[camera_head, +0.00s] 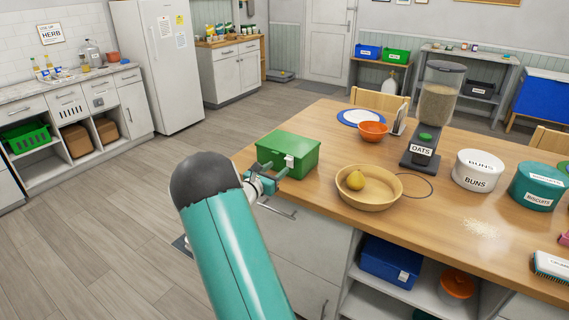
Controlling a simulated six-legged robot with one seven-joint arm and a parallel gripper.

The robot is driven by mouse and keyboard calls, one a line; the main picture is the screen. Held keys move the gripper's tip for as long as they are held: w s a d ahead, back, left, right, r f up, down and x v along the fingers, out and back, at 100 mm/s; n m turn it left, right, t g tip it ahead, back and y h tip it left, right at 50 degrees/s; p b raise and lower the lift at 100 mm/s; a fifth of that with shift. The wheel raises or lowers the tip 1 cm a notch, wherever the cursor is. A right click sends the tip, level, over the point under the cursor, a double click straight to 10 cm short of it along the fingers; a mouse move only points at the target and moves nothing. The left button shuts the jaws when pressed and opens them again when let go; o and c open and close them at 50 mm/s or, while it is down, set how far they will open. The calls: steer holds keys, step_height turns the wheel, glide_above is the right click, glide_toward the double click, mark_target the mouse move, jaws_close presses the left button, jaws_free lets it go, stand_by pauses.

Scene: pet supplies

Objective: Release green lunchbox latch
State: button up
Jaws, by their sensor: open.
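The green lunchbox (296,146) sits near the left corner of the wooden counter, its lid down. A small white latch (289,160) shows on its front face. My gripper (279,177) is just in front of the box, slightly below and left of the latch. Its fingers are open and hold nothing. My teal arm reaches up from the bottom of the picture. I cannot tell whether a fingertip touches the box or the latch.
Behind are an orange bowl (373,131) and an oats dispenser (433,110). A drawer handle (277,209) juts out below the counter edge. A blue box (390,261) sits on the shelf below.

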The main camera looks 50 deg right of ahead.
mark_target(287, 160)
steer(key=d, duration=0.5)
steer(key=shift+w+d, duration=0.25)
steer(key=shift+d, duration=0.1)
steer(key=c, duration=1)
steer(key=shift+f, duration=0.1)
